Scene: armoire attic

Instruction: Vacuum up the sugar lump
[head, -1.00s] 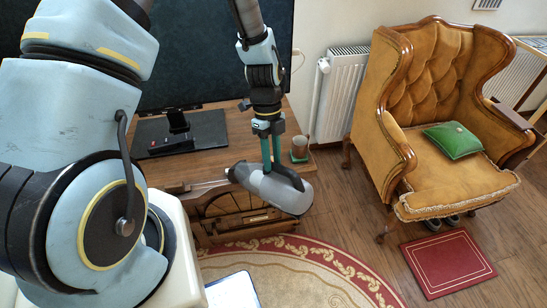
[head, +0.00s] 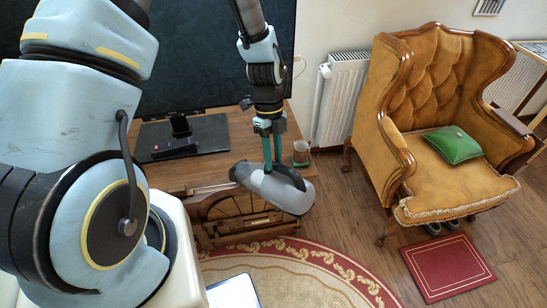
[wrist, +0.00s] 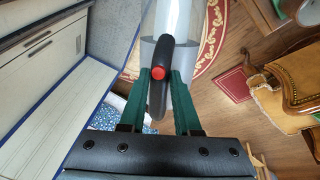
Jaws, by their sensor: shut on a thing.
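My gripper (head: 271,165) points down with its green fingers shut on the handle of a handheld vacuum (head: 284,192). The vacuum has a grey body and a dark handle, and hangs in front of the table's right side. In the wrist view its black handle (wrist: 157,98) with a red button lies between the fingers, and its clear and grey body reaches away toward the top. I cannot make out the sugar lump in either view.
A mustard armchair (head: 440,120) with a green cushion (head: 455,145) stands right, near a red mat (head: 448,266). A patterned rug (head: 300,268) covers the floor in front.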

